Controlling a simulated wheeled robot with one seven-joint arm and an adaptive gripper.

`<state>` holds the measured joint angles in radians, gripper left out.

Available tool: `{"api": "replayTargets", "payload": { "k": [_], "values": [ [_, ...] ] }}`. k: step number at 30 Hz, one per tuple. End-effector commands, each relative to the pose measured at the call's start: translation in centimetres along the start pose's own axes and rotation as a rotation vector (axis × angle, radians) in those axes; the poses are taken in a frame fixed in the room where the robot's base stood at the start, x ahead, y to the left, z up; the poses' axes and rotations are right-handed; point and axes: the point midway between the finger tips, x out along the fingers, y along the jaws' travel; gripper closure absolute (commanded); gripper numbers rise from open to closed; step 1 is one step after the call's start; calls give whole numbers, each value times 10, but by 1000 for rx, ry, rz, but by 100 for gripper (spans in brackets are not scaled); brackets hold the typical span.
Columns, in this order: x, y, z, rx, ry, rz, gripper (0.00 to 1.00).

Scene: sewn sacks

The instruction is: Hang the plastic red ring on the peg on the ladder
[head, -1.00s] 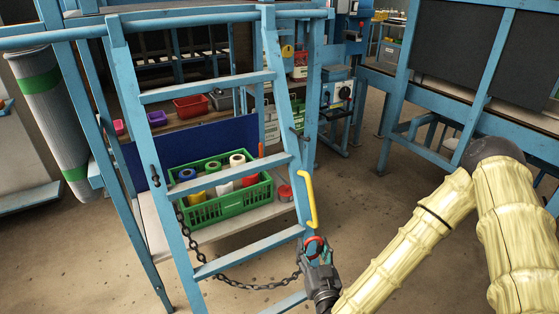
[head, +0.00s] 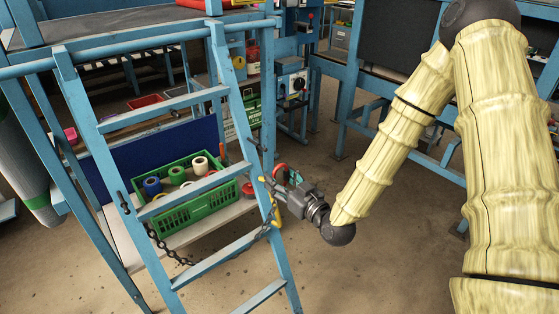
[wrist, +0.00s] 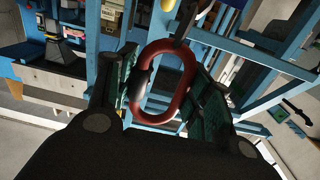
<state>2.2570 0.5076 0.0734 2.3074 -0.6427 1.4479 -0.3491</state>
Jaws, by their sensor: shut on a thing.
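The red ring (head: 279,171) is a long oval loop. In the wrist view the ring (wrist: 187,75) stands between the two green-padded fingers, with a dark piece on its left side. My gripper (head: 284,184) is shut on it beside the ladder's right rail, just right of the yellow handle. A dark peg (head: 256,146) sticks out of the right rail (head: 231,88), above and left of the ring. In the wrist view a dark piece (wrist: 184,28) meets or overlaps the ring's top; I cannot tell whether it is the peg or a chain link.
A dark chain (head: 172,256) sags across the blue ladder from its left rail toward the yellow handle (head: 274,211); its right end is unclear. Behind the ladder a green crate (head: 190,208) holds several colored rolls. Open floor lies at the lower right.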

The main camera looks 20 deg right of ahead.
Motion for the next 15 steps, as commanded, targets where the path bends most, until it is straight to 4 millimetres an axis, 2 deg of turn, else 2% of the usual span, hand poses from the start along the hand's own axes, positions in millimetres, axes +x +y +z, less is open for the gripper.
{"api": "replayTargets", "payload": {
  "k": [1, 5, 15],
  "values": [
    [1, 5, -14, -6, 1, -5, 74],
    [2, 12, -25, -12, 1, -15, 74],
    [12, 13, -25, -14, -1, -20, 74]
  ]
}}
